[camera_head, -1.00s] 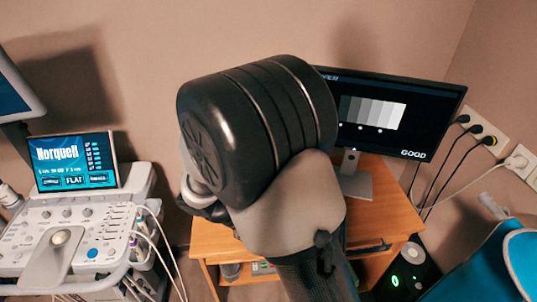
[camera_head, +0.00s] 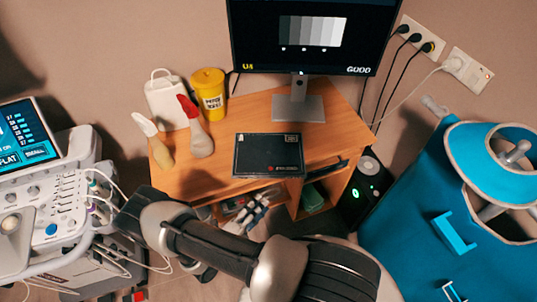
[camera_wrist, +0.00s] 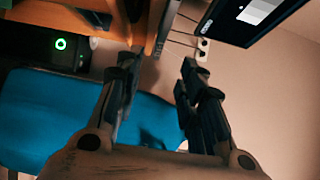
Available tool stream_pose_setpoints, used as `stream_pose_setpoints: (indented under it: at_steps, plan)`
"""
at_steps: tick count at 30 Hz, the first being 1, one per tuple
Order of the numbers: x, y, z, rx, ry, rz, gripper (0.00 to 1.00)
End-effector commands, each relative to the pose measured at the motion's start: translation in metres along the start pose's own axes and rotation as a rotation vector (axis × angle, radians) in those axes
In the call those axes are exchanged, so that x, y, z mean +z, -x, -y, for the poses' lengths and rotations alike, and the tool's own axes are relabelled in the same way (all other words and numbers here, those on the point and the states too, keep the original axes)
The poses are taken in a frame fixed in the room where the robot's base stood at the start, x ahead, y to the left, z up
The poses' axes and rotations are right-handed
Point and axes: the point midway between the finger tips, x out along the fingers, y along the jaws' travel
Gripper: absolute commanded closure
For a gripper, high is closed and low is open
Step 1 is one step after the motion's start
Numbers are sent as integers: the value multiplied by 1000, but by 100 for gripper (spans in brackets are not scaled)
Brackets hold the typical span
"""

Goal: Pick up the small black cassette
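A flat black cassette (camera_head: 268,155) with a small white label and a red mark lies on the front of the wooden desk. No other black cassette shows clearly. My gripper (camera_wrist: 157,68) is open in the wrist view, its two dark fingers well apart with nothing between them. In the head view, my arm reaches across the lower part, and the gripper end seems to be in front of the desk's open shelf, below the cassette and apart from it.
The ultrasound console (camera_head: 45,205) is at left. A black tower (camera_head: 365,190) and blue covered equipment (camera_head: 425,215) are at right.

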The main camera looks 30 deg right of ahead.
Motion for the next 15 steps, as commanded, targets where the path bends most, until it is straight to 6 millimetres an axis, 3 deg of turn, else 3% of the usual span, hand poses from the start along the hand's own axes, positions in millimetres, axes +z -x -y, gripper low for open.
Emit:
stream_pose_setpoints:
  at_steps: [9, 15]
  plan:
    - [-3, -71, 0, 0, -2, -11, 64]
    - [-2, -100, 0, 0, -3, -7, 64]
